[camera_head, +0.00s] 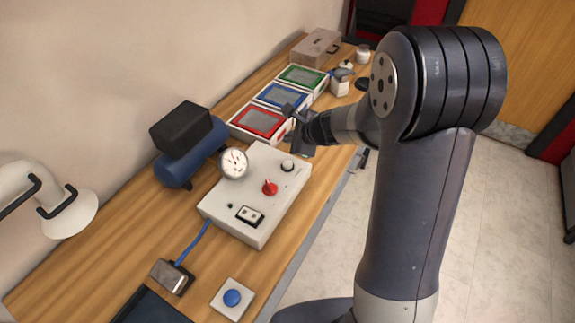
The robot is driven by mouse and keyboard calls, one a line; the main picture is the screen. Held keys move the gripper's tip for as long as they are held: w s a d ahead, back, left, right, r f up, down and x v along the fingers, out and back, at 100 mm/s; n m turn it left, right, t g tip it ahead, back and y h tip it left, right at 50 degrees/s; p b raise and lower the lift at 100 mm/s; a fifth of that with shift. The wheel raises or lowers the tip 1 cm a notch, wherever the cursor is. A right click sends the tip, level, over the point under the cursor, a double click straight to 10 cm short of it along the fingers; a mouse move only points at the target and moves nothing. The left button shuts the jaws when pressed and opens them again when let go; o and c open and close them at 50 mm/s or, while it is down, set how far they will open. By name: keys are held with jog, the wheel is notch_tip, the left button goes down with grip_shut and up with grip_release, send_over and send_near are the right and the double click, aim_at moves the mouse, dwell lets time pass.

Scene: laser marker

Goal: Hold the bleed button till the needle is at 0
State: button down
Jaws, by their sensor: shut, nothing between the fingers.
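A white control box (217,210) stands on the bench. A round gauge (234,163) with a white face sits at its far left edge; its needle is too small to read against the scale. The box carries a red knob (270,188), a round dark-topped control (288,165), a rocker switch (250,215) and a small dark button (230,206). A blue push button (232,297) sits on a separate white block at the near end. I cannot tell which is the bleed button. My gripper (287,122) is shut and empty, beyond the box by the red tray, apart from the controls.
Red (236,124), blue (261,97) and green (287,77) framed trays line the bench behind my gripper. A blue tank with a black top (182,128) stands left of the box. A metal pedal-like block (172,277) joins the box by a blue hose.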

aim_at(290, 166)
notch_tip(290, 166, down, 7)
jog(key=b, duration=0.6)
jog(key=shift+f, duration=0.2)
dwell(1.5)
jog(key=shift+f+b, duration=0.4)
jog(key=shift+b, duration=0.25)
